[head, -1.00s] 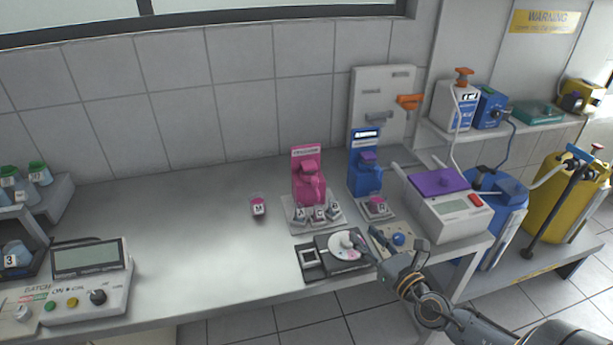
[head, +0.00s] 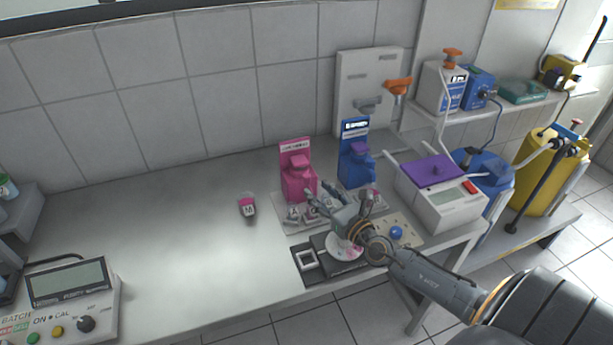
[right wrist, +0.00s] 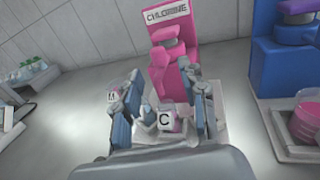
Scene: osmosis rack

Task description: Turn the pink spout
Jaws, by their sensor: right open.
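The pink dispenser (head: 297,184) stands upright on the bench against the wall, with a pink spout block (head: 300,163) on its upper front. In the right wrist view the spout (right wrist: 166,36) shows below the dispenser's white label. My right gripper (head: 335,190) is open in front of the dispenser, its fingers pointing toward it. In the right wrist view the open fingers (right wrist: 165,90) frame the dispenser's lower front and a small cup marked C (right wrist: 167,118). I see no contact with the spout. My left gripper is not in view.
A blue dispenser (head: 356,165) stands just right of the pink one. Small lettered cups sit at the pink dispenser's foot, and a cup marked M (head: 248,208) stands to its left. A white device with a purple lid (head: 433,168) is farther right. The bench's left middle is clear.

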